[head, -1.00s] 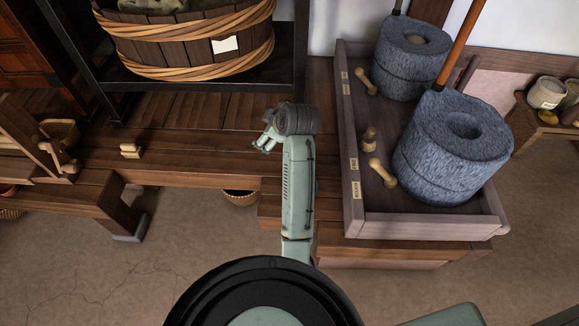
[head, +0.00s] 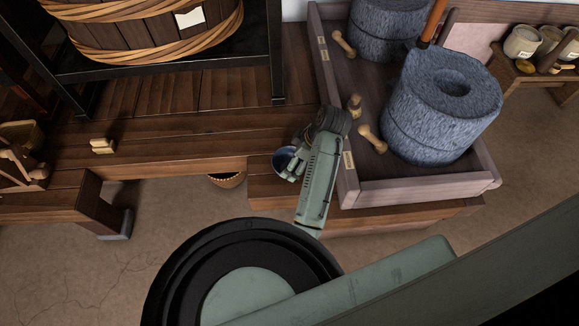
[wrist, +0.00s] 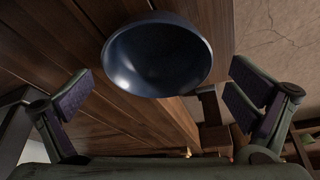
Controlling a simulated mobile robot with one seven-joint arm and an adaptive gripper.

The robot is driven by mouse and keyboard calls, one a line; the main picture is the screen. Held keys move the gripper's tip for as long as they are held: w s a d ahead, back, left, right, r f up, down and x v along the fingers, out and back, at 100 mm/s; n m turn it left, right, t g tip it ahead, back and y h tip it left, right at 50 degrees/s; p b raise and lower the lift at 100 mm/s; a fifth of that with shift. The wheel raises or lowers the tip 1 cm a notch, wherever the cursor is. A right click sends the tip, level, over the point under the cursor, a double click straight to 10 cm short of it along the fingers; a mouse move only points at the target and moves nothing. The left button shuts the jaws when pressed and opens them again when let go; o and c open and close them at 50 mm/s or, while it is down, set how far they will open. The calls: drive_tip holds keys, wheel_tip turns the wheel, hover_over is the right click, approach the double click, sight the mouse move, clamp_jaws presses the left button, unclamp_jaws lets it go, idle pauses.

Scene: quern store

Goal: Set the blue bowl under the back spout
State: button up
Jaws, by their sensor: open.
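The blue bowl (head: 281,158) sits open side up on the wooden ledge just left of the stone querns' tray, partly hidden by my gripper. In the wrist view the bowl (wrist: 158,60) lies ahead of and between my spread fingers, with nothing gripped. My gripper (head: 291,168) is open at the bowl in the head view; the wrist view shows its fingers (wrist: 160,95) wide apart. Short wooden pegs lie by the tray's left wall, one at the back (head: 343,43) and one in front (head: 372,138). I cannot make out which part is the back spout.
The tray (head: 430,190) holds two stone querns, front (head: 440,115) and back (head: 385,30). A wooden tub (head: 150,30) stands on a dark rack at left. A basket (head: 227,180) is under the bench. Pots (head: 522,41) stand at far right. The floor in front is clear.

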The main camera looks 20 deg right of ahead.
sight(285, 167)
drive_tip(key=shift+p+x, duration=0.4)
drive_tip(key=shift+x, duration=1.9)
drive_tip(key=shift+w+d, duration=0.1)
drive_tip(key=shift+c, duration=0.6)
drive_tip(key=c, duration=1)
